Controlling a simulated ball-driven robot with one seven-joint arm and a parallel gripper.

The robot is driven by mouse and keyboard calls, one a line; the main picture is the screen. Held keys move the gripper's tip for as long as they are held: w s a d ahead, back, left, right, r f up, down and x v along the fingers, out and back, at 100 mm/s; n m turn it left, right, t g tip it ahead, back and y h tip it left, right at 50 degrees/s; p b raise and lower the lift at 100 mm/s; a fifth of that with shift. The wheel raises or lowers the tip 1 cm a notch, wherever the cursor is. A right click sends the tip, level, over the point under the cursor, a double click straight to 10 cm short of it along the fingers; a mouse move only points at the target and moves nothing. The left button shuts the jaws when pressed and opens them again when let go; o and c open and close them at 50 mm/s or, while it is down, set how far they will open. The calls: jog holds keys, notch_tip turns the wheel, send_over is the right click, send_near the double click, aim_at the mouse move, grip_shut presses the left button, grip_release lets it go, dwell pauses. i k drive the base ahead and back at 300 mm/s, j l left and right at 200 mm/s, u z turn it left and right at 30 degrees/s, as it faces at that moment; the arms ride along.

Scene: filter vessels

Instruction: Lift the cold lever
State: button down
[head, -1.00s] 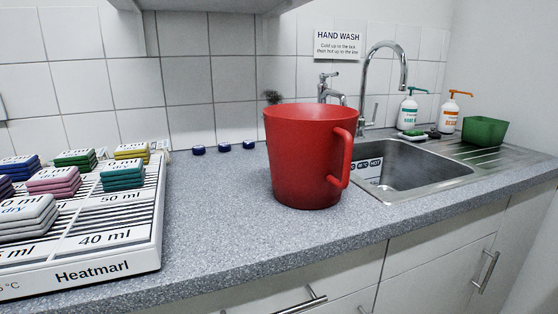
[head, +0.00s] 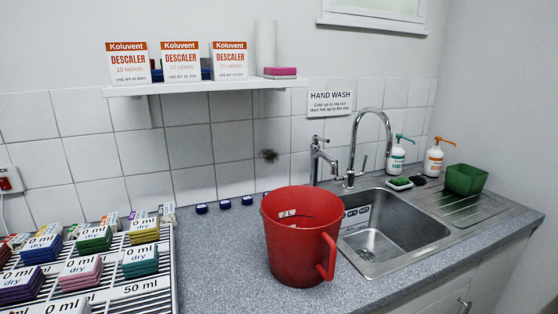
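Behind the sink (head: 447,238) stand two chrome fittings: a short tap (head: 315,160) with a small handle on top, and a tall gooseneck tap (head: 388,128) with a small side lever (head: 362,165) near its base. I cannot tell which lever is the cold one. Small labels (head: 357,215) on the basin's left inner wall are too small to read fully. A red jug (head: 292,255) marked "2 L" inside stands upright on the worktop, left of the basin, handle to the right. My gripper is not in view.
A slatted rack (head: 165,285) with coloured labelled stacks fills the left. A shelf (head: 200,88) with descaler boxes hangs above. Pump bottles (head: 433,160) and a green tub (head: 465,180) stand right of the taps. Blue caps (head: 224,204) line the wall. A "HAND WASH" sign (head: 330,98) hangs above the taps.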

aim_at(362, 173)
jog(key=i+l+z, duration=0.15)
jog(key=i+l, duration=0.2)
jog(key=l, duration=0.2)
jog(key=i+l+z, duration=0.2)
jog(key=i+l, duration=0.15)
jog(key=l, duration=0.15)
